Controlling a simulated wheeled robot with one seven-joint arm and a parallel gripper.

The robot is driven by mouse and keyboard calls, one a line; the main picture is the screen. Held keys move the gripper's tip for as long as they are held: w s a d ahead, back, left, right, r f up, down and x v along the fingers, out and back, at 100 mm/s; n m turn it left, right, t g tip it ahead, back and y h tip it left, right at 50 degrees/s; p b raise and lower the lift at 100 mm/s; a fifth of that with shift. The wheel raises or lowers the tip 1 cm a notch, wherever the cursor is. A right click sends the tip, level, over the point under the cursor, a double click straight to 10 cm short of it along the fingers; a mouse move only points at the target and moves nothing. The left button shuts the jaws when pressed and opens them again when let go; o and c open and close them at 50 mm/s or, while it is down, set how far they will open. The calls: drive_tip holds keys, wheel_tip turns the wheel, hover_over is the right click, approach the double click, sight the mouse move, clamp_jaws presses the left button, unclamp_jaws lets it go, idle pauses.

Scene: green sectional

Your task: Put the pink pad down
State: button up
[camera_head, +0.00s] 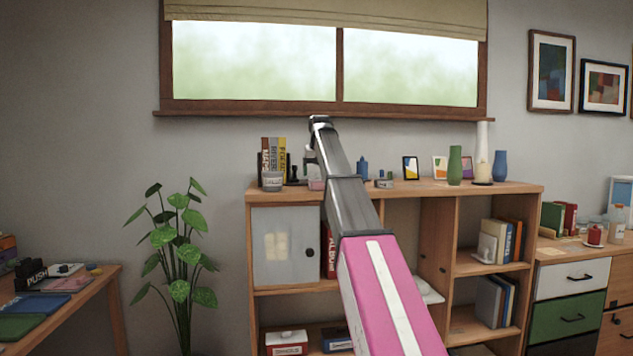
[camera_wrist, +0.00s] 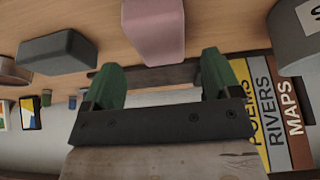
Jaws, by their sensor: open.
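The pink pad (camera_head: 317,184) lies on the top of the wooden shelf unit (camera_head: 470,188), near its front edge. In the wrist view the pad (camera_wrist: 153,32) shows as a pale pink block resting on the wood, just beyond my fingertips. My gripper (camera_wrist: 160,76) is open, with its two green fingers apart and nothing held between them. A gap shows between the fingers and the pad. In the head view my gripper (camera_head: 311,163) is small, just above and behind the pad, partly hidden by my arm.
A grey box (camera_wrist: 56,50) is on one side of the pad and a grey round container (camera_wrist: 297,32) on the other. Upright books (camera_head: 272,160) and a black figurine (camera_head: 294,174) stand left of the pad. A blue vase (camera_head: 362,170) stands right.

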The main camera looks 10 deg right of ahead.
drive_tip(key=v, duration=0.7)
drive_tip(key=shift+r, duration=0.1)
